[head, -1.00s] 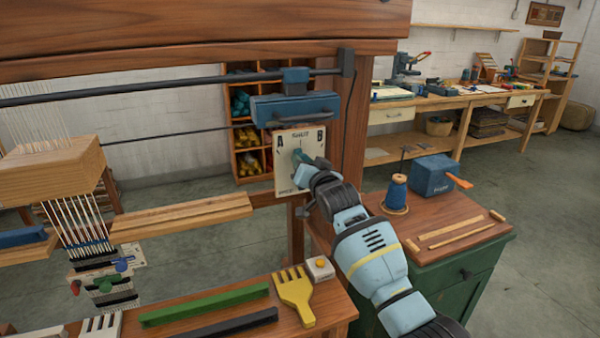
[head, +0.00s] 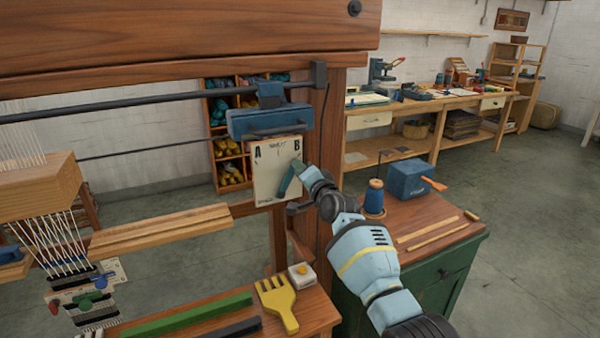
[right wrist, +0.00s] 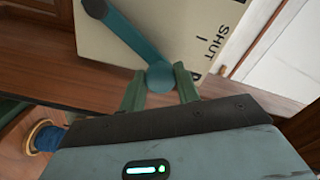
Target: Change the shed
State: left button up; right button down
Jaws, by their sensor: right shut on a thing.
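A cream plate (head: 265,178) marked A at left and B at right, with a small word between them, is on the loom's right post. A teal lever (head: 288,184) on it leans up and to the right, its upper end towards the B side. My right gripper (head: 300,172) is at that upper end. In the right wrist view the gripper's green fingers (right wrist: 160,88) are on either side of the lever's round teal knob (right wrist: 160,75), shut on it. The lever's arm (right wrist: 128,42) crosses the plate (right wrist: 165,25). My left gripper is not in view.
The loom's post (head: 322,150) stands behind my right gripper. A green cabinet (head: 440,275) at right carries a blue spool (head: 374,198) and a blue box (head: 408,180). A yellow comb (head: 277,303) and a white-topped block (head: 302,275) lie on the bench in front.

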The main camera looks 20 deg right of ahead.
jog(key=shift+f, duration=0.1)
dwell(0.3)
jog(key=c, duration=1)
grip_release()
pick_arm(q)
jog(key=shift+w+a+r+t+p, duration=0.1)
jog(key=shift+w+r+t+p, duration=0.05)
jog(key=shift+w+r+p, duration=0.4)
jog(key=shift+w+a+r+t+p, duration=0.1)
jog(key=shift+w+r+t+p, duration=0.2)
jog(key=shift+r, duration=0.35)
pick_arm(e)
jog(key=s, duration=0.8)
jog(key=shift+d, duration=0.15)
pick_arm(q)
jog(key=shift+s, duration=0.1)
